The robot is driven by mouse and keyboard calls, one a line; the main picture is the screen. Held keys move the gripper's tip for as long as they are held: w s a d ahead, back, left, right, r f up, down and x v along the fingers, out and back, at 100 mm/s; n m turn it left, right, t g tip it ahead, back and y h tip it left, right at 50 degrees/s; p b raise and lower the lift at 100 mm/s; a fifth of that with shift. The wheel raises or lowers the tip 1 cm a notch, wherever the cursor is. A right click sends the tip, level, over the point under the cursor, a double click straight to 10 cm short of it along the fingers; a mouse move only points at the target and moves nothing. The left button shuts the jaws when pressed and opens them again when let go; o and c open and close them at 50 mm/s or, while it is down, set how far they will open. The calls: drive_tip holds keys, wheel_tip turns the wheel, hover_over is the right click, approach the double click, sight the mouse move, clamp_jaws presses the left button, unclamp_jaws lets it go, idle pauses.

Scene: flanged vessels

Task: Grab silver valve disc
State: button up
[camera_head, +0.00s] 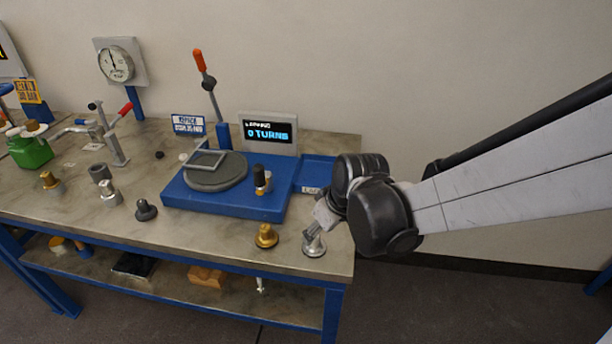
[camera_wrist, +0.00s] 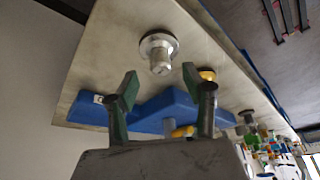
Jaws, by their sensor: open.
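The silver valve disc (camera_head: 314,244) stands near the front right corner of the workbench, its wide disc on the bench and a stem pointing up. In the wrist view the silver valve disc (camera_wrist: 158,50) lies ahead of my gripper, roughly centred beyond the two fingertips. My gripper (camera_head: 322,219) is right above it in the head view, partly hidden by my wrist. In the wrist view my gripper (camera_wrist: 160,82) has its green fingers spread apart with nothing between them. The fingers look apart from the disc.
A brass valve disc (camera_head: 266,237) stands close by on the left. A blue base with a round plate (camera_head: 217,173) and a turns display (camera_head: 268,132) lies behind. A black-knobbed piece (camera_head: 146,210) stands farther left. The bench edge (camera_head: 347,268) is close on the right.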

sight(314, 242)
drive_tip(key=shift+b+x, duration=0.3)
drive_tip(key=shift+x, duration=2.15)
drive_tip(key=shift+s, duration=0.1)
clamp_jaws()
